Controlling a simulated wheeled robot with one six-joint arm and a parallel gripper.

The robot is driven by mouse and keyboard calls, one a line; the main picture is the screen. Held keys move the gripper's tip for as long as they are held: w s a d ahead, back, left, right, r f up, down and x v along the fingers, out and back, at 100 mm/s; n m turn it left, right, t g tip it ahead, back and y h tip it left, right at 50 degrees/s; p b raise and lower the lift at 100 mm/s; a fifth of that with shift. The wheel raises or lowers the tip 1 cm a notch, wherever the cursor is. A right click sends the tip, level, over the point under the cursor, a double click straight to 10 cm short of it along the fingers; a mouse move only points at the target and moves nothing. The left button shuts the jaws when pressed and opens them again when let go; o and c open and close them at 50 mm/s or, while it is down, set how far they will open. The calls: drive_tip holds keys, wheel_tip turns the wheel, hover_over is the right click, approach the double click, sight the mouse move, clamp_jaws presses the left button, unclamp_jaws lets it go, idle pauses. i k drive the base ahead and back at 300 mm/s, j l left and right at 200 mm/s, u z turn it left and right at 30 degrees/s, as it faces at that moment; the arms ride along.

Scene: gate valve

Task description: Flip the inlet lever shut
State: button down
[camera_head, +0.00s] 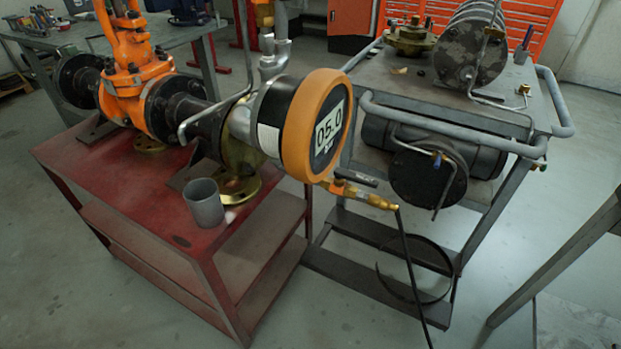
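A small lever with a dark handle (356,178) sits on a brass and orange inlet fitting (366,196), just right of and below the round gauge. The handle lies roughly along the line of the fitting. A black hose (408,262) hangs from the fitting's right end towards the floor. The gauge (297,130) has an orange rim and a digital face that appears to read 05.0. It is near the right end of the pipe assembly, with the orange gate valve (132,75) further left. My gripper is not in view.
The assembly stands on a red table (190,262) with a grey cup (203,203) near its front edge. A grey cart (524,88) with tube rails and dark flanged parts stands close behind the lever. Open floor (330,310) lies in front.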

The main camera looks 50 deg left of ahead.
sight(340, 173)
drive_tip(key=u, duration=1.55)
drive_tip(key=i, duration=0.05)
